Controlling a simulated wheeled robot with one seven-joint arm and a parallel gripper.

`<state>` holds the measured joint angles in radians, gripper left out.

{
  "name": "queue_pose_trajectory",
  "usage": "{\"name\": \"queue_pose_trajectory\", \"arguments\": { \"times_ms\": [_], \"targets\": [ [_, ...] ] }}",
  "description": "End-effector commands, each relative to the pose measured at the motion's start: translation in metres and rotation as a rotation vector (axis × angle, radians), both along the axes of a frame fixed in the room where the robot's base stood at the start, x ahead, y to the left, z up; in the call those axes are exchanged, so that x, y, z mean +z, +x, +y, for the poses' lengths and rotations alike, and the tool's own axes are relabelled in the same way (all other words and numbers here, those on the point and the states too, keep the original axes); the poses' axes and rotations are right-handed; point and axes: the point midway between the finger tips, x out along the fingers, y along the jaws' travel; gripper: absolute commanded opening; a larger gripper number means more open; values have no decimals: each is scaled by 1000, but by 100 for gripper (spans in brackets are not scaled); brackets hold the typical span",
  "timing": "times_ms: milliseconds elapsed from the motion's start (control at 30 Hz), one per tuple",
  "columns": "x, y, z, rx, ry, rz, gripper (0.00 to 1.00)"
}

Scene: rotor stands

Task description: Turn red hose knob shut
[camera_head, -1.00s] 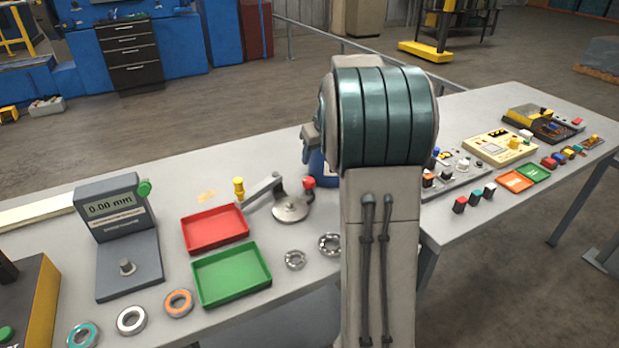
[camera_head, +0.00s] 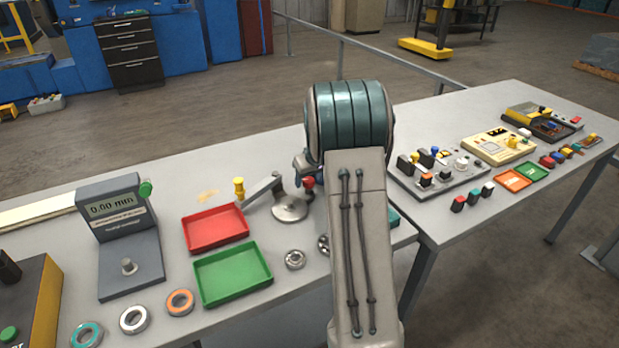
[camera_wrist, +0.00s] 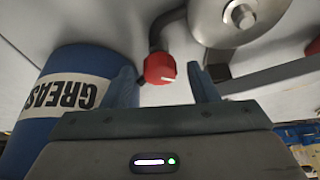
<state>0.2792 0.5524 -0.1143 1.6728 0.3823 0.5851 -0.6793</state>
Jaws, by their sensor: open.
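The red hose knob (camera_wrist: 160,68) has a white mark on its face and sits at the end of a dark bent hose or pipe. In the head view the red knob (camera_head: 309,184) shows just left of my arm, beside a round metal base. My gripper (camera_wrist: 164,82) is open in the wrist view, one finger on each side of the knob. The knob lies between the fingertips with a gap on both sides, and no contact is visible. In the head view my arm hides the gripper.
A blue grease can (camera_wrist: 65,105) stands close to the left finger. A round metal disc (camera_wrist: 240,18) and a grey bar lie close to the right finger. Red (camera_head: 215,230) and green (camera_head: 232,274) trays and several bearing rings are on the table to the left.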

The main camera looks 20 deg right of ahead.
Motion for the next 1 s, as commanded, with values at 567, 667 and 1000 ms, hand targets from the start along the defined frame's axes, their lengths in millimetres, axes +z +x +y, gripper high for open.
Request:
{"name": "queue_pose_trajectory", "arguments": {
  "times_ms": [567,667,1000],
  "targets": [
    [0,0,1,-37,0,1,9],
    [0,0,2,-81,0,1,9],
    [1,1,5,-350,-2,2,9]
  ]
}}
